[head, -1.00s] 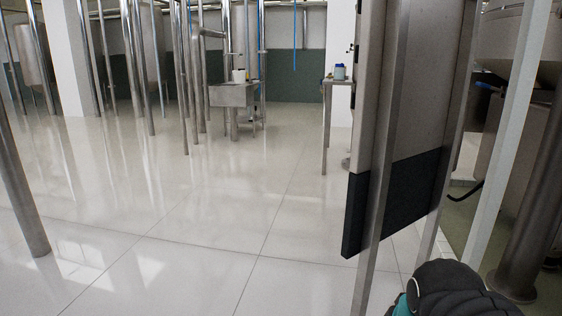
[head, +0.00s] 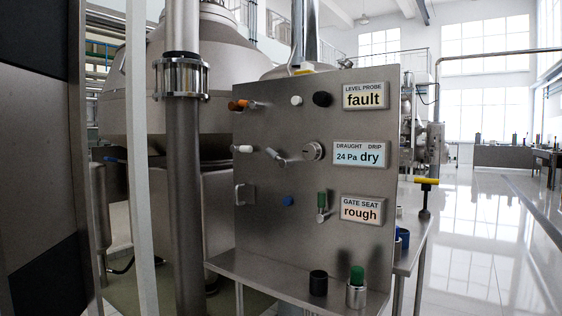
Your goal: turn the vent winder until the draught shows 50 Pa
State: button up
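A grey metal control panel (head: 262,225) stands upright in the middle of the head view. Its middle display (head: 361,156) reads draught 24 Pa and drip dry. Left of that display are a round metal knob (head: 313,151), a small crank-like lever (head: 277,156) and a white-tipped handle (head: 243,149). None is labelled as the vent winder, so I cannot tell which it is. My gripper is not in view.
Other displays read level probe fault (head: 365,95) and gate seat rough (head: 361,209). An orange-tipped handle (head: 239,105) and a green-topped lever (head: 322,203) stick out. A ledge below holds a black cup (head: 318,283) and a green-topped piece (head: 357,287). A steel post (head: 185,200) stands left; open floor lies right.

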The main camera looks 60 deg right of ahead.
aim_at(313, 152)
jog(key=z, duration=2.1)
